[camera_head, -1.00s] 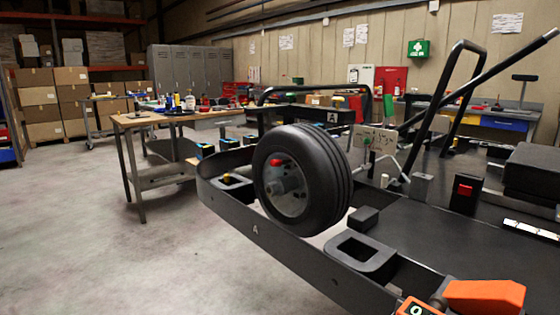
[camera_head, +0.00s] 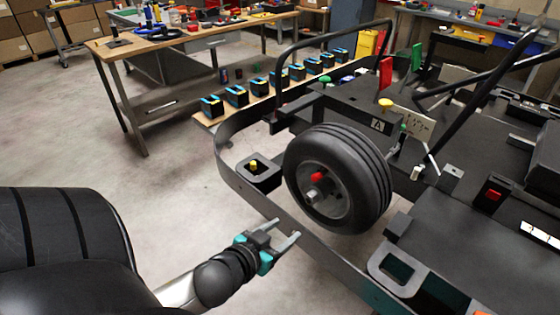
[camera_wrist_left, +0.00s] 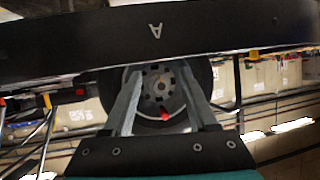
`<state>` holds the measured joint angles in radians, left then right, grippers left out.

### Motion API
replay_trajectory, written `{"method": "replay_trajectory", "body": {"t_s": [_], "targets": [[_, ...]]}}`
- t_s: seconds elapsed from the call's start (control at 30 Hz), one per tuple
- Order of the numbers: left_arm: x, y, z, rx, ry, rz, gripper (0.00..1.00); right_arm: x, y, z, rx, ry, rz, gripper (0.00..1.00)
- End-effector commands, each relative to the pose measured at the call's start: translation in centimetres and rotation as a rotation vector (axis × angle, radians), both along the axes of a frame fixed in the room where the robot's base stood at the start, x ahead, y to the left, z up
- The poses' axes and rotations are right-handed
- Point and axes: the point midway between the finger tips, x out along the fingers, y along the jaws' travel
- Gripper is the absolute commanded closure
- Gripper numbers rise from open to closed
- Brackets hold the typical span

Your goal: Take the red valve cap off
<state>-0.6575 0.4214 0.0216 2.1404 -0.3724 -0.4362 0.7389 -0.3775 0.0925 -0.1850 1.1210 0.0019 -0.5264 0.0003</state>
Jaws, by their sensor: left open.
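The red valve cap (camera_head: 317,177) sits on the face of the kart wheel (camera_head: 375,185), near the hub. In the left wrist view the cap (camera_wrist_left: 165,116) shows between the fingers, at the lower part of the rim, with the wheel (camera_wrist_left: 160,85) behind. My left gripper (camera_head: 285,232) is open and empty. It is in front of the kart's side bumper (camera_head: 235,182), below and left of the wheel, apart from the cap. In the left wrist view its fingers (camera_wrist_left: 160,98) point toward the wheel. My right gripper is not in view.
The dark bumper marked A (camera_wrist_left: 225,35) crosses the top of the left wrist view, close to the gripper. A yellow cap (camera_head: 253,165) stands in a holder left of the wheel. A wooden workbench (camera_head: 180,38) stands behind. The floor at left is clear.

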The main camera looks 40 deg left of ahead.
Motion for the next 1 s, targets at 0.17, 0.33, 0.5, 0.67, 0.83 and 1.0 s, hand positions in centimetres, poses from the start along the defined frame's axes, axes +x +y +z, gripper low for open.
{"method": "replay_trajectory", "body": {"t_s": [0.17, 0.33, 0.5, 0.67, 0.83, 1.0], "targets": [[0.5, 0.8, 6.2, -0.017, -0.071, -0.058, 0.42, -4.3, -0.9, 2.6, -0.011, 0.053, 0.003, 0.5], [0.7, 1.1, 9.6, -0.039, -0.115, -0.114, 0.42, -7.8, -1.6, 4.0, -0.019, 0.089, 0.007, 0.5], [0.8, 1.1, 11.3, -0.056, -0.134, -0.149, 0.42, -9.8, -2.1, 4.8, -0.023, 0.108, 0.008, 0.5], [1.1, 1.1, 11.4, -0.062, -0.139, -0.16, 0.42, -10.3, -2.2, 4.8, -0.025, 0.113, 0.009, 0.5], [2.6, 1.0, 10.9, -0.061, -0.141, -0.162, 0.42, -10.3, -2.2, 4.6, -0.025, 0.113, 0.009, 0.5], [4.7, 0.8, 10.2, -0.061, -0.14, -0.161, 0.42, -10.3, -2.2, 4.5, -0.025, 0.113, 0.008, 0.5]]}}
